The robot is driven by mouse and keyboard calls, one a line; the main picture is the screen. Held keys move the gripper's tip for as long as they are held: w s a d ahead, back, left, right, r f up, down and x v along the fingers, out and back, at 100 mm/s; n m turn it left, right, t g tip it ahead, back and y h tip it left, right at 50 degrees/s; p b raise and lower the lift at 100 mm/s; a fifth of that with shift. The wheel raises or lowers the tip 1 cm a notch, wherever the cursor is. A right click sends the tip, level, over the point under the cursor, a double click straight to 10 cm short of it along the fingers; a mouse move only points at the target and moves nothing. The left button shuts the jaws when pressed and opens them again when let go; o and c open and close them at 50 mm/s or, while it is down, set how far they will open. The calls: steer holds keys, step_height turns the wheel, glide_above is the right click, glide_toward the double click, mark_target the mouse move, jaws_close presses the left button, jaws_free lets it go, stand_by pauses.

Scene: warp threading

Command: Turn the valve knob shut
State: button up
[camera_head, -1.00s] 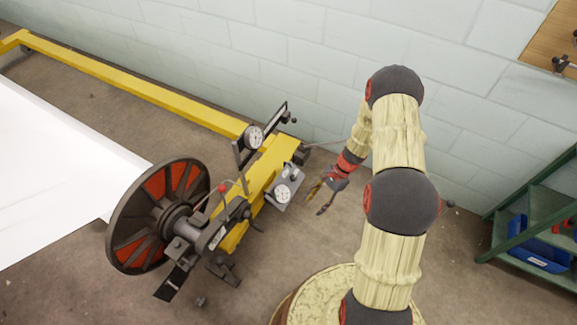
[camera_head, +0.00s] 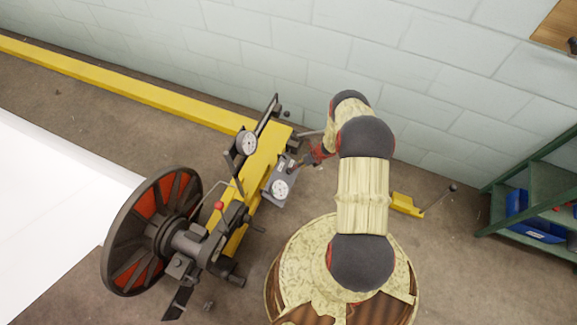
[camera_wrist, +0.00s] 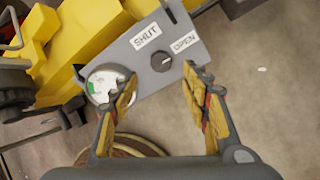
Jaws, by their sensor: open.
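The valve knob (camera_wrist: 161,61) is a small dark round knob on a grey panel (camera_wrist: 152,80), which is mounted on the yellow machine frame. A SHUT label (camera_wrist: 146,35) lies at its upper left and an OPEN label (camera_wrist: 185,42) at its upper right. A small pale mark on the knob seems to face the OPEN side. My gripper (camera_wrist: 163,82) is open, one finger on each side below the knob, with nothing between the fingertips. In the head view my gripper (camera_head: 298,165) is at the panel (camera_head: 284,176); the knob is not clear there.
A gauge (camera_wrist: 106,84) sits on the panel by the left finger and is partly covered. The head view shows a second gauge (camera_head: 246,143), a large reel (camera_head: 150,230), a yellow beam (camera_head: 130,92), a block wall and a green shelf (camera_head: 535,205).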

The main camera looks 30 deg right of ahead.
steer(key=shift+b+x, duration=1.35)
steer(key=shift+x, duration=2.55)
steer(key=shift+w+d, duration=0.1)
steer(key=shift+c, duration=1.2)
steer(key=c, duration=0.9)
